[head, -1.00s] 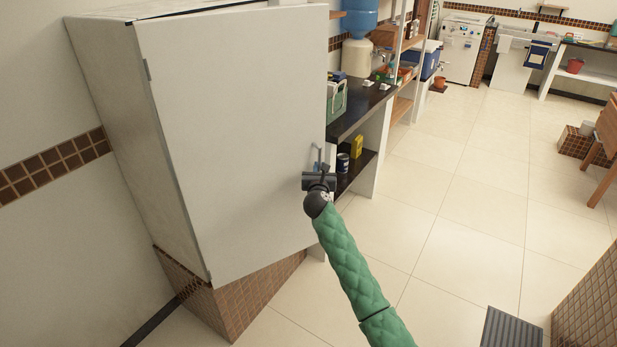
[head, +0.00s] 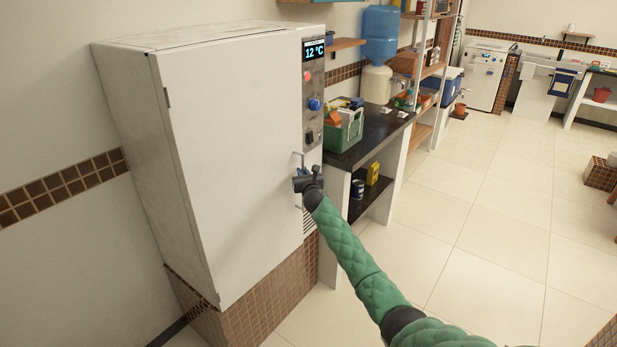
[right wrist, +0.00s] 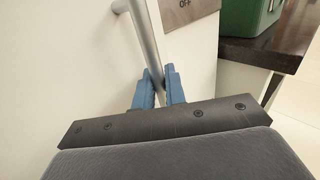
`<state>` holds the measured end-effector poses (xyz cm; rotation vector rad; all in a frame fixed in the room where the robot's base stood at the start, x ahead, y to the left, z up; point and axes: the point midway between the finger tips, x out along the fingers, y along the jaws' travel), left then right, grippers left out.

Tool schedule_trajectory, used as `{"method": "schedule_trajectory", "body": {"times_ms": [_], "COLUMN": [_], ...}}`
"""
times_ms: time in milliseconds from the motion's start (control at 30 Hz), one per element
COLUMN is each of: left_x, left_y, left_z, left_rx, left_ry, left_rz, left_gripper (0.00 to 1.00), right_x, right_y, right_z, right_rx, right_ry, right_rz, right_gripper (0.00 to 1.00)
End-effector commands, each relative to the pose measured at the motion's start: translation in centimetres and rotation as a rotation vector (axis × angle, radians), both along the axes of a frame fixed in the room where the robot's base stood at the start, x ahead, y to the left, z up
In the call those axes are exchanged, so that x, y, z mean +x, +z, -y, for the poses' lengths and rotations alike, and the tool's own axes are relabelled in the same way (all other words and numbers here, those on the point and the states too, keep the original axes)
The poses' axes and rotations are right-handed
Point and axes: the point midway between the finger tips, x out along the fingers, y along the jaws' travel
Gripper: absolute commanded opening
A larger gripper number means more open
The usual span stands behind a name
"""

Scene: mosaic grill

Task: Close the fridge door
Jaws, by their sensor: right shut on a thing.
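The white fridge stands against the left wall on a brown tiled plinth. Its fridge door (head: 235,150) lies about level with the front, beside the control panel (head: 314,90) that reads 12 °C. I cannot tell whether a thin gap remains. My right gripper (head: 301,180) is at the door's right edge, shut on the upright metal door handle. In the right wrist view, the blue fingers of the right gripper (right wrist: 158,90) close around the grey bar of the door handle (right wrist: 142,35). My left gripper is out of view.
A dark counter (head: 375,132) with a green crate (head: 343,130) stands right of the fridge. A blue water jug (head: 380,35) stands behind. A yellow box (head: 373,173) and a can sit on the shelf below. The tiled floor (head: 480,220) at right is clear.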

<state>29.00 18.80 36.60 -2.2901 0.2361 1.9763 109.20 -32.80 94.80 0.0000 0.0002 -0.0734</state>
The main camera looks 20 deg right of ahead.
Motion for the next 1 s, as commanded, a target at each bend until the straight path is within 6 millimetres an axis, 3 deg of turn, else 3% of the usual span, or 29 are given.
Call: {"method": "schedule_trajectory", "body": {"times_ms": [300, 733, 767, 800, 833, 1000], "left_x": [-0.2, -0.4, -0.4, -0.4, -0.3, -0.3], "left_y": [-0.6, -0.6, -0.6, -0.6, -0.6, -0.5], "left_z": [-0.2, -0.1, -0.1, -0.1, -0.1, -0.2], "left_rx": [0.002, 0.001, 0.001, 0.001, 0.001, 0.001], "left_ry": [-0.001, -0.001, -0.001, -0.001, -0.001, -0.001], "left_rz": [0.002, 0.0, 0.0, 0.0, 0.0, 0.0], "left_gripper": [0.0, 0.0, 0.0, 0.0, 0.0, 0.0], "right_x": [1.5, 1.7, 1.7, 1.7, 1.7, 1.7], "right_y": [-0.1, 0.2, 0.2, 0.2, 0.2, 0.2], "right_z": [-0.7, -0.9, -0.9, -0.9, -0.9, -1.0], "right_rx": [0.0, 0.001, 0.001, 0.001, 0.001, 0.001], "right_ry": [0.036, 0.041, 0.041, 0.041, 0.041, 0.041], "right_rz": [-0.001, 0.002, 0.003, 0.003, 0.003, 0.002], "right_gripper": [0.0, 0.0, 0.18, 0.26, 0.3, 0.3]}}
